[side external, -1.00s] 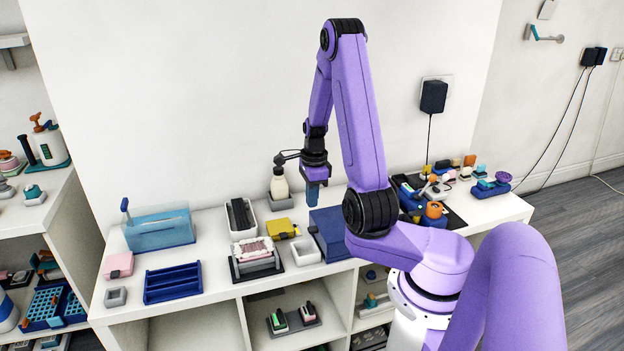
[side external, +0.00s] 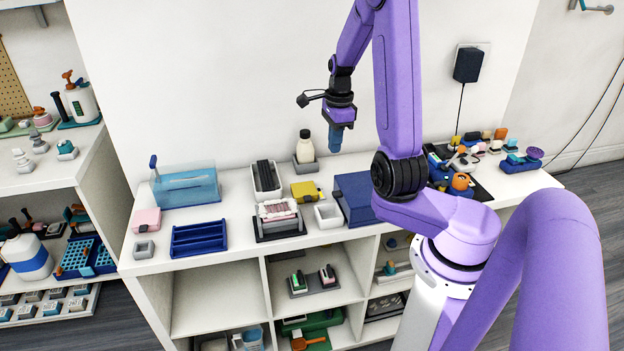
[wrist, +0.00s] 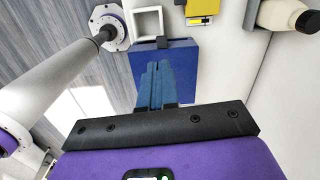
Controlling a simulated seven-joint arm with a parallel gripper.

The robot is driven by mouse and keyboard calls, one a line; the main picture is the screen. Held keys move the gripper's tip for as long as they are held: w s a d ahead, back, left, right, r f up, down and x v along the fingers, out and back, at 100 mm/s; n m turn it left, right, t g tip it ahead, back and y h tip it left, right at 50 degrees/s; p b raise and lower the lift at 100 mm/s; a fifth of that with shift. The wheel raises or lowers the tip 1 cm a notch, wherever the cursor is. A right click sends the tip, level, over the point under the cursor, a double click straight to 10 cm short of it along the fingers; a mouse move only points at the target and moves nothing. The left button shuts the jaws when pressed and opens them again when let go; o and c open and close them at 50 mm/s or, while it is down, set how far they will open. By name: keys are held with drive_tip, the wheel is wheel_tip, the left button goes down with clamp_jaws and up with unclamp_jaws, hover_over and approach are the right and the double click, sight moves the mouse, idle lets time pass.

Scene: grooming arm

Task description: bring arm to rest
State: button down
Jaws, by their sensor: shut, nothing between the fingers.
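My gripper (side external: 336,138) hangs above the back of the white bench, with its blue fingers pointing down. It is empty, and its fingers are together. It also shows in the wrist view (wrist: 155,72), in front of a dark blue box (wrist: 180,58). In the side view that blue box (side external: 357,192) stands on the bench below and to the right of my gripper. There is a clear gap between my fingertips and the box.
A cream bottle (side external: 305,148) stands behind, left of my gripper. A yellow block (side external: 306,191), a white open box (side external: 328,214), a blue rack (side external: 199,238) and a clear blue case (side external: 186,186) are farther left. Several small items crowd the right end. The air around my gripper is clear.

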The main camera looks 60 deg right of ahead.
drive_tip(key=a+r+n, duration=0.2)
drive_tip(key=a+n, duration=0.7)
drive_tip(key=a+r+n, duration=0.2)
drive_tip(key=a+n, duration=0.7)
drive_tip(key=n, duration=0.1)
drive_tip(key=s+a+r+n, duration=0.1)
drive_tip(key=s+a+n, duration=0.2)
drive_tip(key=s+n, duration=0.6)
drive_tip(key=s+a+r+n, duration=0.1)
drive_tip(key=s+a+n, duration=0.3)
drive_tip(key=s+n, duration=0.6)
drive_tip(key=shift+s+n, duration=0.15)
drive_tip(key=shift+n, duration=0.15)
